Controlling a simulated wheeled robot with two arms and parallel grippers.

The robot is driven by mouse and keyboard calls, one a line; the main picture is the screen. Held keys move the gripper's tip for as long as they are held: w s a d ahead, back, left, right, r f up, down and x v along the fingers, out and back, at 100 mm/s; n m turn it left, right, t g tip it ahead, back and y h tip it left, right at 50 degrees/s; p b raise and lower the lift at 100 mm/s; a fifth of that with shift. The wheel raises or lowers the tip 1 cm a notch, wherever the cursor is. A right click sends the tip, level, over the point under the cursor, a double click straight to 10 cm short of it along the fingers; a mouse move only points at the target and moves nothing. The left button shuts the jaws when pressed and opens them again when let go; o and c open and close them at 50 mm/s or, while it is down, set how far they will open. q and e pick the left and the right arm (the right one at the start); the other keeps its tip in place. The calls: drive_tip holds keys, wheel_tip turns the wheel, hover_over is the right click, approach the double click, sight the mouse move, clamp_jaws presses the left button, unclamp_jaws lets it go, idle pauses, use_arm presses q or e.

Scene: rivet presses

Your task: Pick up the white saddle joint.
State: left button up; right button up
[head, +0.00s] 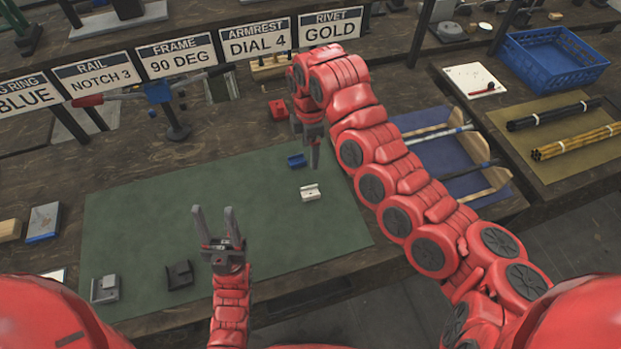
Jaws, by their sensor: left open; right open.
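The white saddle joint (310,192) lies on the green mat (240,198), right of the mat's middle. A small blue saddle joint (297,160) lies just behind it, and a red one (279,110) sits further back beyond the mat. My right gripper (314,166) points down above the mat, close behind and above the white joint and beside the blue one. It appears empty and apart from the white joint; its finger gap is hard to see. My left gripper (230,212) is open and empty, fingers pointing away, left of and nearer than the white joint.
A grey block (104,289) and a dark bracket (180,274) sit at the mat's front left. Label signs (176,58) line the back. A blue mat with rods (440,150) lies to the right, with a blue crate (553,60) beyond. The mat's middle is clear.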

drive_tip(key=p, duration=0.2)
approach(311, 194)
drive_tip(key=shift+w+a+f+p, duration=0.1)
drive_tip(key=shift+w+f+p, duration=0.1)
drive_tip(key=shift+f+p, duration=0.85)
drive_tip(key=shift+p, duration=0.2)
drive_tip(key=f, duration=0.2)
drive_tip(key=f+p, duration=0.1)
drive_tip(key=shift+s+f, duration=0.25)
drive_tip(key=shift+f, duration=0.75)
clamp_jaws()
